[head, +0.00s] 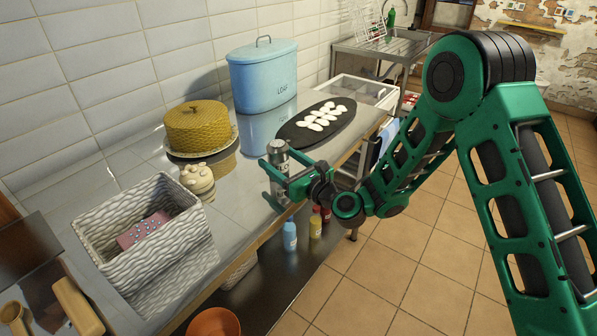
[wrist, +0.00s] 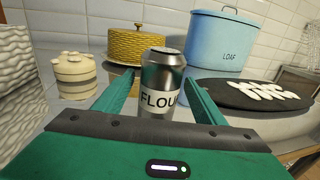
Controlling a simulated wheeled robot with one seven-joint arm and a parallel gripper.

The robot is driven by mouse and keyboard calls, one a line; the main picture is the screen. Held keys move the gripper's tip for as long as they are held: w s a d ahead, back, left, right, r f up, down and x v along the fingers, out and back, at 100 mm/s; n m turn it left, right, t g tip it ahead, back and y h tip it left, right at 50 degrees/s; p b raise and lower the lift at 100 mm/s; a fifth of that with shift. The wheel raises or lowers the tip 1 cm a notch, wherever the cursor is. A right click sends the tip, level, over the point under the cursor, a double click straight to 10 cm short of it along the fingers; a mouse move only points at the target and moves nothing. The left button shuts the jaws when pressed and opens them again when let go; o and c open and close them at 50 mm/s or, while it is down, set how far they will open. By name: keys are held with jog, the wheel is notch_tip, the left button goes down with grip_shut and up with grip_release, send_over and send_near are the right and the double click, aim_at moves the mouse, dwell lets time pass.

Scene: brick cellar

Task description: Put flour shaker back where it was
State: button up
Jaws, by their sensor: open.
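The flour shaker (head: 279,158) is a silver metal can with a white label. It stands upright on the grey metal counter near its front edge. In the wrist view the shaker (wrist: 161,84) shows the letters "FLOU" and sits between the two green fingers. My gripper (head: 279,181) is open around the shaker, one finger on each side. In the wrist view my gripper (wrist: 158,94) shows a finger to the left and one to the right of the can. The shaker's base is hidden behind the gripper body.
A dark oval board (head: 342,113) with white dough pieces lies beyond the shaker. A blue LOAF bin (head: 262,72), a yellow cake cover (head: 199,125) and a cream pot (head: 197,181) stand behind. A white woven basket (head: 150,258) is at left. Bottles stand on the lower shelf.

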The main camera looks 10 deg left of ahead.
aim_at(286, 163)
jog(key=v, duration=0.6)
jog(key=shift+s+d+f, duration=0.1)
jog(key=shift+d, duration=0.2)
jog(key=shift+s+d, duration=0.2)
jog(key=shift+s, duration=0.05)
